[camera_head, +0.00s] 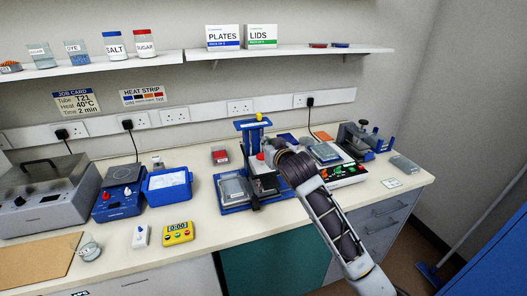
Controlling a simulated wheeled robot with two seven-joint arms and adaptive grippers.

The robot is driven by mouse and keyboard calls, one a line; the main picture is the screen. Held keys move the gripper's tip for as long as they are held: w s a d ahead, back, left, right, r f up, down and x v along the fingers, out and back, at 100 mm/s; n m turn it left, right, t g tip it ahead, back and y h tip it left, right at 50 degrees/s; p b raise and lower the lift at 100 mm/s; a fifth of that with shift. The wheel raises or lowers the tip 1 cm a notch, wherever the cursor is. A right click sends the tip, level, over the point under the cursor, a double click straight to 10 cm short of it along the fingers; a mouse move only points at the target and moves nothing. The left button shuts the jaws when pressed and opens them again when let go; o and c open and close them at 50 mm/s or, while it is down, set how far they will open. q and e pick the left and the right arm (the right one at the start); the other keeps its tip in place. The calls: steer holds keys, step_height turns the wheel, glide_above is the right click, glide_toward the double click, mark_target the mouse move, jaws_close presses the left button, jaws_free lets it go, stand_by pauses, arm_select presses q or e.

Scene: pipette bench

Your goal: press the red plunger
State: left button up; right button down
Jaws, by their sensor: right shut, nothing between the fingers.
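A blue stand (253,125) with a yellow knob on top rises from a blue base at the middle of the bench. A small red part (261,156), which looks like the red plunger, shows beside the stand, close to my right gripper. My right gripper (262,178) is shut and empty, low in front of the stand at the end of my arm, which comes in from the lower right. Whether it touches the red part I cannot tell. The gripper and wrist hide part of the stand. My left gripper is out of view.
A grey-topped plate (233,188) lies left of the gripper. A blue tray (168,185), a yellow timer (179,233) and a blue heater (119,192) stand further left. A device with coloured buttons (343,173) is at right.

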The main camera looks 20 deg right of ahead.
mark_target(261, 154)
steer(key=shift+p+x, duration=0.3)
steer(key=shift+x, duration=2.05)
steer(key=shift+f, duration=2.05)
steer(key=shift+f, duration=1.25)
